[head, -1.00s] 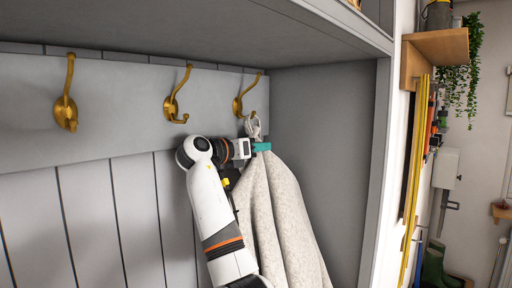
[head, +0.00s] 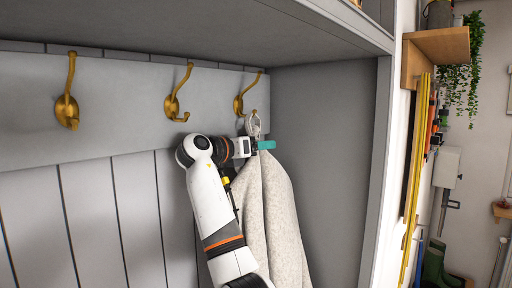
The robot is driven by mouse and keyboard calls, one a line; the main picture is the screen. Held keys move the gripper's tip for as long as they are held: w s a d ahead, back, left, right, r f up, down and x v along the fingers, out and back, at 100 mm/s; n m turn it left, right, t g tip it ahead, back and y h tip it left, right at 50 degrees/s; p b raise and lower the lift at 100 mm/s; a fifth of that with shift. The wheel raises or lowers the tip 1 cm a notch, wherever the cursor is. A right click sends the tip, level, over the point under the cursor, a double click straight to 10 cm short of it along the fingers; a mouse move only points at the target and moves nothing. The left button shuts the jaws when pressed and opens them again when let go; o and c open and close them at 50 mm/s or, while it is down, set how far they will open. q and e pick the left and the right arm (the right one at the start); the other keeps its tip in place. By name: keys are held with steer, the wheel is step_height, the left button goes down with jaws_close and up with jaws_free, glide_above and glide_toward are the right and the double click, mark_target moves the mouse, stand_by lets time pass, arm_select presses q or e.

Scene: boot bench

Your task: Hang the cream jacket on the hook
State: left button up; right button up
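The cream jacket (head: 270,220) hangs from my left gripper (head: 264,146), with its lower end out of frame. The gripper, with teal fingertips, points right and is shut on the jacket's top just below its pale hanging loop (head: 253,124). The loop stands up as an open ring beside the lower tip of the rightmost brass hook (head: 240,104). I cannot tell whether the loop is around that tip or only beside it. My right gripper is not in view.
Two more brass hooks, the middle one (head: 173,103) and the left one (head: 67,108), are on the grey back board. A shelf (head: 200,25) overhangs the hooks. A grey side panel (head: 325,150) stands close right of the jacket.

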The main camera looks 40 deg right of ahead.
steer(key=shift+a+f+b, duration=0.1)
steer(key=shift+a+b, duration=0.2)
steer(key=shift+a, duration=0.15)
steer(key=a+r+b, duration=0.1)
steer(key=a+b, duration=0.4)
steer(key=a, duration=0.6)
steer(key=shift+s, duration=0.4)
